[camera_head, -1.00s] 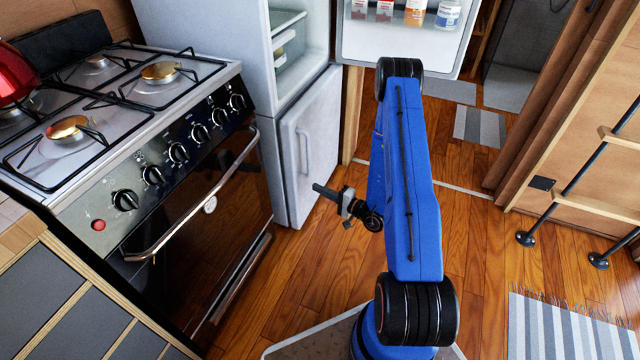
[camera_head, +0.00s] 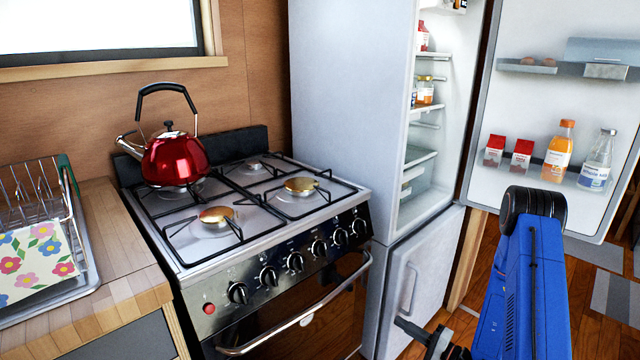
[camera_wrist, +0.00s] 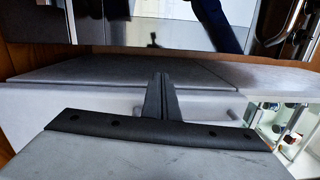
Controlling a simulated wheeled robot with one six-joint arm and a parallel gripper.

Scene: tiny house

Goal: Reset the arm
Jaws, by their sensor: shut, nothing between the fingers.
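My blue arm rises at the lower right of the head view, in front of the open fridge door. My gripper (camera_head: 408,327) shows small and dark at the bottom edge of that view, left of the arm and near the lower fridge door (camera_head: 425,290). In the wrist view my gripper's two dark fingers (camera_wrist: 158,92) are together, with nothing between them. Most of the wrist and lower arm is cut off by the bottom of the head view.
The stove (camera_head: 262,215) carries a red kettle (camera_head: 176,160) at its back left. The open fridge door (camera_head: 480,170) holds bottles and cartons at the right. A dish rack (camera_head: 40,195) stands on the wooden counter (camera_head: 120,240). Little floor shows.

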